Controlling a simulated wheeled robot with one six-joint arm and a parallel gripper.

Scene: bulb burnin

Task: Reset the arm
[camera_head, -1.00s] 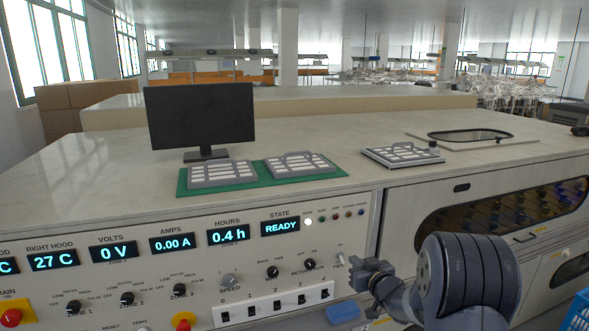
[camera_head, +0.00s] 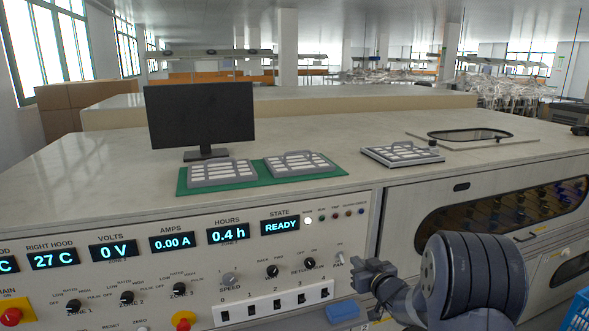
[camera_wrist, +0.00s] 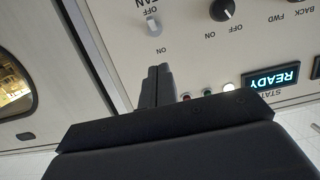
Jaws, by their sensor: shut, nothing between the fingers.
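My gripper (camera_head: 366,274) is in front of the control panel (camera_head: 210,262), near its right edge, just below the fan switch (camera_head: 340,254). In the wrist view my gripper (camera_wrist: 158,72) is shut with its two dark fingers together and nothing between them. The fan switch (camera_wrist: 153,28) shows beyond the fingertips there, apart from them. The panel's state display (camera_head: 280,227) reads READY, and the white lamp beside it (camera_head: 308,221) is lit.
Two grey trays (camera_head: 222,183) sit on a green mat (camera_head: 262,184) before a dark monitor (camera_head: 200,115). A third tray (camera_head: 402,154) lies to the right. A blue crate (camera_head: 578,318) stands at lower right.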

